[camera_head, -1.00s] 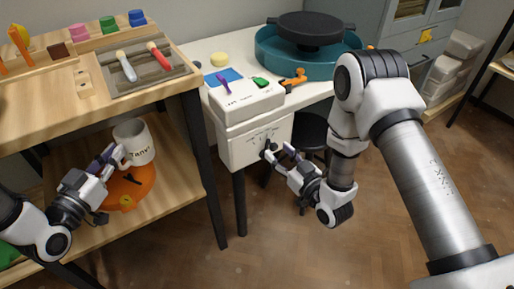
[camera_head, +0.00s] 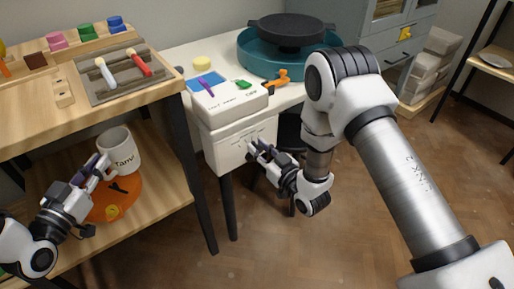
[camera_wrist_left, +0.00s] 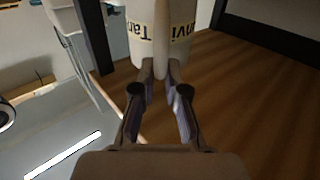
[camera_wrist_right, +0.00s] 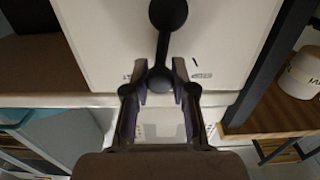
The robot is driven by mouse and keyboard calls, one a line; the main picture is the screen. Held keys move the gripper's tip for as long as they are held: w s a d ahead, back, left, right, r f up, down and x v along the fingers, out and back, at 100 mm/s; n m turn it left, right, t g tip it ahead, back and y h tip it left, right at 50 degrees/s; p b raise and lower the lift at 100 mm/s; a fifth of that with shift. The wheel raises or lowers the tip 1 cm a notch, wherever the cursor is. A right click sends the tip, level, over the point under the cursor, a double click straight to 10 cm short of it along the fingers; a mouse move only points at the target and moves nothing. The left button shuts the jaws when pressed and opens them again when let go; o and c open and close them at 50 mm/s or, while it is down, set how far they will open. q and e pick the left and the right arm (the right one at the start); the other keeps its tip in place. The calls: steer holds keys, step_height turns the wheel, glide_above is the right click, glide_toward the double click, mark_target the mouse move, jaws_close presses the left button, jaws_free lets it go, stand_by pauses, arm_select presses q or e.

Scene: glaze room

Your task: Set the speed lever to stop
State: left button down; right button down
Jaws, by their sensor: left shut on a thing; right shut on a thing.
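The speed lever (camera_wrist_right: 162,46) is a black bar with a round pivot and a ball knob, on the front of a white control box (camera_head: 218,150). My right gripper (camera_head: 255,150) is at the front of this box. In the right wrist view my right gripper (camera_wrist_right: 160,78) has its fingers on both sides of the knob, shut on it. The scale lettering beside the lever is partly hidden and too small to read for the setting. My left gripper (camera_head: 104,168) is shut on the handle of a white mug (camera_head: 122,151) lettered "Tanvi".
The mug is over an orange disc (camera_head: 128,186) at the lower wooden shelf (camera_head: 165,190). A teal wheel basin (camera_head: 255,66) with a dark disc stands on the white table (camera_head: 185,55). A wooden bench (camera_head: 110,108) with tools is at the left.

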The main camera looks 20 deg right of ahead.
mark_target(240, 148)
steer(key=shift+a, duration=0.1)
steer(key=a+n, duration=0.1)
steer(key=n, duration=0.1)
steer(key=n+p, duration=0.1)
steer(key=n, duration=0.1)
steer(key=shift+s+a, duration=0.35)
steer(key=shift+a, duration=0.05)
steer(key=shift+s+a+f+n, duration=0.2)
steer(key=shift+a+n, duration=0.15)
steer(key=shift+n, duration=0.6)
steer(key=shift+s+a+f+n, duration=0.15)
steer(key=shift+a+n, duration=0.2)
steer(key=shift+n, duration=0.6)
steer(key=c, duration=1)
jaws_free()
steer(key=shift+w, duration=0.1)
steer(key=shift+o, duration=0.2)
steer(key=v, duration=0.7)
steer(key=shift+s, duration=0.25)
